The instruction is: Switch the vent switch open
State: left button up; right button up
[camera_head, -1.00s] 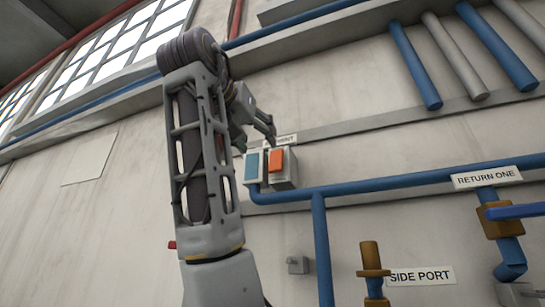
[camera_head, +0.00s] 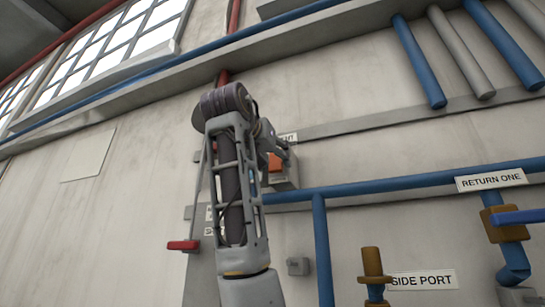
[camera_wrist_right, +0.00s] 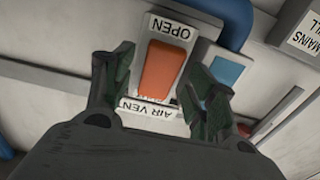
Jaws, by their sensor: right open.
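The vent switch is an orange rocker (camera_wrist_right: 160,70) on a light box, with an "OPEN" label (camera_wrist_right: 172,28) at one end and an "AIR VEN…" label (camera_wrist_right: 146,108) at the other in the right wrist view. The rocker also shows partly in the head view (camera_head: 275,163), beside my right arm. My right gripper (camera_wrist_right: 160,98) is open, with its dark fingers on either side of the switch box near the "AIR VEN…" end. I cannot tell whether the fingers touch it. In the head view the right gripper (camera_head: 282,145) is partly hidden by its arm. My left gripper is out of view.
A blue square panel (camera_wrist_right: 226,70) sits beside the orange rocker. A blue pipe (camera_head: 380,188) runs along the wall to the right. A red handle (camera_head: 183,245) sticks out at lower left of my arm. Brown valve fittings (camera_head: 372,263) stand at lower right.

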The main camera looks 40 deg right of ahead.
jog(key=c, duration=1)
jog(key=shift+f+t+h+b, duration=0.45)
jog(key=shift+h+b, duration=0.55)
jog(key=shift+b, duration=0.8)
jog(key=shift+d+f+t+h+b, duration=0.2)
jog(key=shift+t+h+b, duration=0.35)
jog(key=shift+h+b, duration=0.8)
jog(key=shift+y, duration=0.25)
jog(key=o, duration=1)
jog(key=shift+a, duration=0.1)
